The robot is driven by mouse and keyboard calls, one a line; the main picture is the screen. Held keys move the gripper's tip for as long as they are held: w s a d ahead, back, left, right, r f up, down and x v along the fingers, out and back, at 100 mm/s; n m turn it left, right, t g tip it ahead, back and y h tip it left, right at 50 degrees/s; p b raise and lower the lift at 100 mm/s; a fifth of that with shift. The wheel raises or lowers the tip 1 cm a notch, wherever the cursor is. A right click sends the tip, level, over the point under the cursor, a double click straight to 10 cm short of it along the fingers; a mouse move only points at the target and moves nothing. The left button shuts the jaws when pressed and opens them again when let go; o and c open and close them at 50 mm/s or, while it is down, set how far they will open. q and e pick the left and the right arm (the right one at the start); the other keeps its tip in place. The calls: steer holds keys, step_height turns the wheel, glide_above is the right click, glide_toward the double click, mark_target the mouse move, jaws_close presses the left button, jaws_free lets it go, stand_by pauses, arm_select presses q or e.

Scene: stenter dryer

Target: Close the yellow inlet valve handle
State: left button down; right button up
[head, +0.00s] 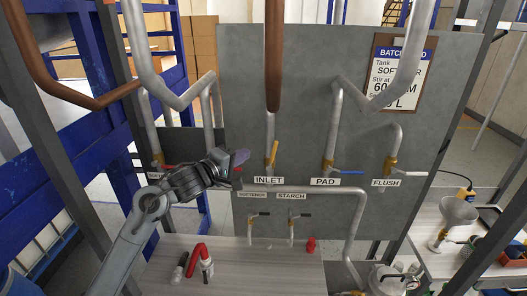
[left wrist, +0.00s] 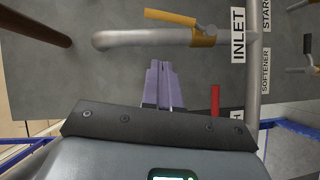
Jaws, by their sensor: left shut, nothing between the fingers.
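The yellow inlet valve handle (head: 274,152) is on the vertical inlet pipe above the INLET label on the grey panel. It lies nearly along the pipe, slightly tilted. In the left wrist view the handle (left wrist: 170,17) shows at the top, beside the pipe and brass valve body (left wrist: 203,37). My left gripper (head: 240,157) is left of the handle in the head view, apart from it. Its purple fingers (left wrist: 162,88) are together with nothing between them, pointing toward the inlet pipe. My right gripper is not in view.
The PAD valve's blue handle (head: 348,172) and the FLUSH valve's pale handle (head: 408,173) are to the right. A horizontal pipe (head: 310,189) runs below the labels. A red handle (left wrist: 215,101) is close right of my left fingers in the wrist view.

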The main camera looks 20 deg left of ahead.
mark_target(272, 156)
arm_select(q)
steer(key=w+d+f+p, duration=0.1)
steer(key=w+d+p, duration=0.1)
steer(key=w+d, duration=0.2)
steer(key=shift+x, duration=0.95)
